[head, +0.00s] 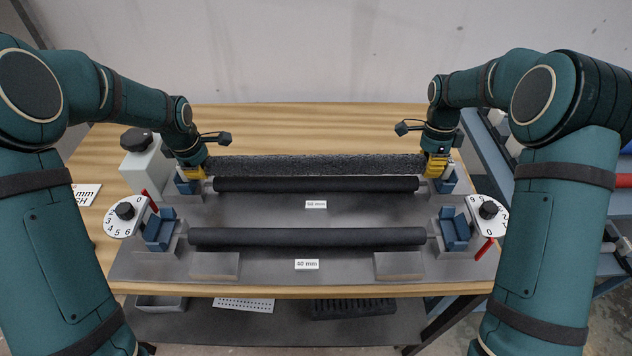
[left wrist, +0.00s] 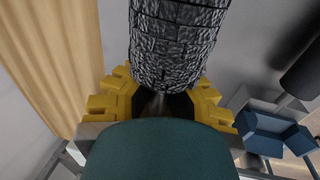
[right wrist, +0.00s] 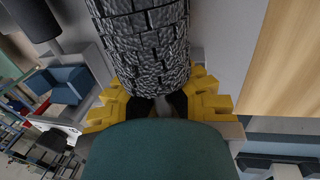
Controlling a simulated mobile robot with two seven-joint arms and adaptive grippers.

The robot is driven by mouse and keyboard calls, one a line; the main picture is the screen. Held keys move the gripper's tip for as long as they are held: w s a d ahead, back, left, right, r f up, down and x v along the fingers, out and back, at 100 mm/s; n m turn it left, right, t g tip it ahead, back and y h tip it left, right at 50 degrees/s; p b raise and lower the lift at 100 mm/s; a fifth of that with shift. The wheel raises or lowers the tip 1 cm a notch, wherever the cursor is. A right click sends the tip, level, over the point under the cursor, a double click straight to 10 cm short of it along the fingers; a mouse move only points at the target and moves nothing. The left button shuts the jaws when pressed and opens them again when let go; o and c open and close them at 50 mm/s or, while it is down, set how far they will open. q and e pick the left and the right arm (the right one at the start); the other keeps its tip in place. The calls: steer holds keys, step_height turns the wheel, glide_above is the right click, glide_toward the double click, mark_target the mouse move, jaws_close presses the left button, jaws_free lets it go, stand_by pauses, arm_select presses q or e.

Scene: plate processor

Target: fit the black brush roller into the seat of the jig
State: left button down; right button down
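The black brush roller (head: 315,165), rough and bristled, lies level across the back of the grey jig plate (head: 345,210). My left gripper (head: 190,179) is at its left end, with yellow fingers on both sides of the end shaft (left wrist: 159,103). My right gripper (head: 437,168) is at its right end, its fingers likewise around the shaft (right wrist: 162,106). Both look shut on the shaft ends. Blue blocks (head: 160,229) and (head: 455,228) stand at the ends of the front roller. Whether the brush rests on anything is hidden.
A smooth dark roller (head: 315,184) lies just in front of the brush, behind a label. Another smooth roller (head: 307,236) lies nearer, behind a "40 mm" label (head: 307,264). Numbered dials (head: 125,211) and (head: 488,210) flank the plate. A pale box with a black knob (head: 142,160) stands left.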

arm_select(q)
steer(key=c, duration=1.1)
jaws_free()
steer(key=shift+c, duration=0.2)
arm_select(e)
steer(key=c, duration=1.1)
jaws_free()
steer(key=shift+c, duration=0.2)
arm_select(q)
step_height(320, 180, up, 12)
steer(key=s, duration=0.2)
steer(key=shift+s+f, duration=0.15)
steer(key=shift+s, duration=0.05)
arm_select(e)
step_height(320, 180, up, 12)
steer(key=w, duration=0.2)
steer(key=shift+w+f, duration=0.15)
